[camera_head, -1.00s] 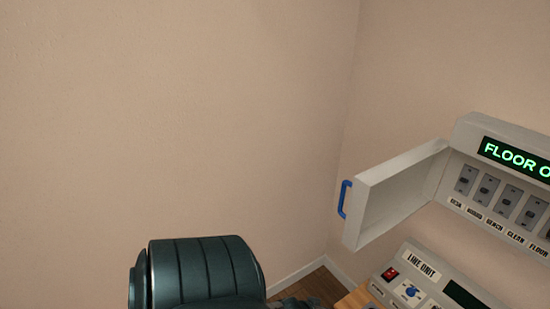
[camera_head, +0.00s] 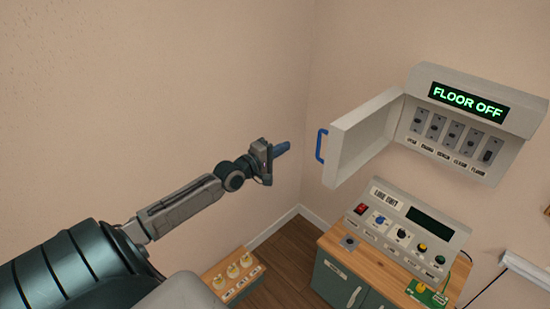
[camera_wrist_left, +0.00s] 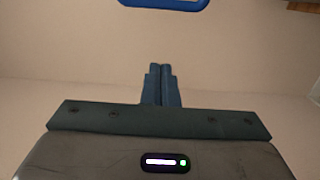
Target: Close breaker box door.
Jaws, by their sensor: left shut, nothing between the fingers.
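The breaker box (camera_head: 470,115) hangs on the right wall, with a lit "FLOOR OFF" display above a row of switches. Its pale door (camera_head: 365,140) stands open, swung out to the left, with a blue handle (camera_head: 321,146) on its outer edge. My left gripper (camera_head: 284,148) is shut and empty, a short way left of the handle and apart from it. In the left wrist view its blue fingers (camera_wrist_left: 161,84) are together. A blue bar, likely the handle (camera_wrist_left: 165,3), shows at the top edge there. My right gripper is not in view.
Below the box, a wooden-topped cabinet (camera_head: 335,244) carries the line unit console (camera_head: 410,228) and a green board (camera_head: 427,294). A low wooden unit with pale knobs (camera_head: 233,271) stands at the lower middle. The space between gripper and door is clear.

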